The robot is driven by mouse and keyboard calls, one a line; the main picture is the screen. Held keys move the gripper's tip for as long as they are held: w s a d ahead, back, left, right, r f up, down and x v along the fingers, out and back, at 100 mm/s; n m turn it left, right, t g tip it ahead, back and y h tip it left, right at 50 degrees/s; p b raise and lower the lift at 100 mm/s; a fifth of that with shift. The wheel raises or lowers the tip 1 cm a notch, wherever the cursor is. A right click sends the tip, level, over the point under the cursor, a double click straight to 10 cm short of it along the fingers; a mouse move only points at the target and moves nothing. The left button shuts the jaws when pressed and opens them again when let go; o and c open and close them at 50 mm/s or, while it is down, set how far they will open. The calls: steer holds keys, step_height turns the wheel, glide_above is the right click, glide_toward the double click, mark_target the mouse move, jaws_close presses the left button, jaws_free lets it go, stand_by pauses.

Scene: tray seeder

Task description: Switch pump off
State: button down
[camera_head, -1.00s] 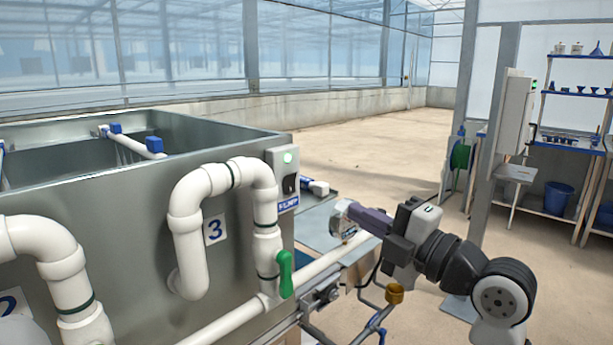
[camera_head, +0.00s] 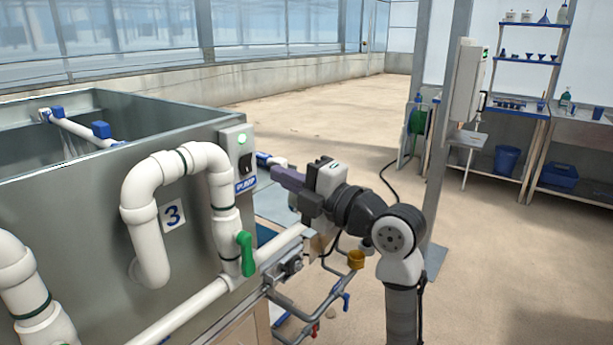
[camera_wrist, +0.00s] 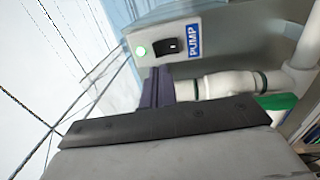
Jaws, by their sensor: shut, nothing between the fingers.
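White pipes with a green valve handle (camera_head: 246,253) run along the front of the tank (camera_head: 90,185), below and left of the box. Open floor (camera_head: 300,115) lies behind; a grey post (camera_head: 446,140) stands right.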

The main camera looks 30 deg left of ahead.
mark_target(246, 159)
steer(key=a, duration=0.1)
steer(key=a+p, duration=0.1)
steer(key=a, duration=0.1)
steer(key=a+r, duration=0.1)
steer(key=shift+w+a+p, duration=0.15)
steer(key=shift+a+p, duration=0.25)
steer(key=shift+w+a+f, duration=0.1)
steer(key=shift+a, duration=0.65)
steer(key=shift+a, duration=0.15)
